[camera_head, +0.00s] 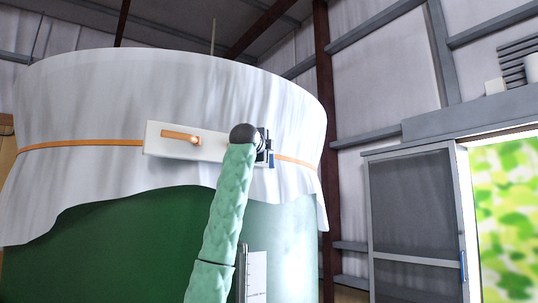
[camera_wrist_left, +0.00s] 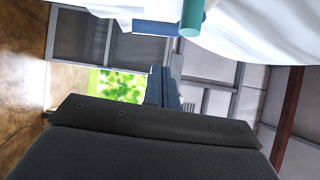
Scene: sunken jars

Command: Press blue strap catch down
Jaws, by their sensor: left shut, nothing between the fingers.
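A large green jar (camera_head: 130,245) wears a white cloth cover (camera_head: 110,95), tied round with an orange strap (camera_head: 80,143). A white plate (camera_head: 165,150) sits on the strap at the front, with an orange slot and a small knob. My left gripper (camera_head: 265,146) is at the plate's right end, mostly hidden behind my wrist. A small blue part (camera_head: 271,160), perhaps the strap catch, shows beside it. In the left wrist view, my shut, empty fingers (camera_wrist_left: 163,88) point up, below a blue bar (camera_wrist_left: 155,27) and a teal cylinder (camera_wrist_left: 191,20); a gap shows between. My right gripper is out of view.
A grey-framed screen door (camera_head: 412,215) and a bright opening (camera_head: 505,215) stand at the right. A dark red post (camera_head: 325,130) rises behind the jar. A white label strip (camera_head: 256,277) is on the jar's lower front. The space right of the jar looks clear.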

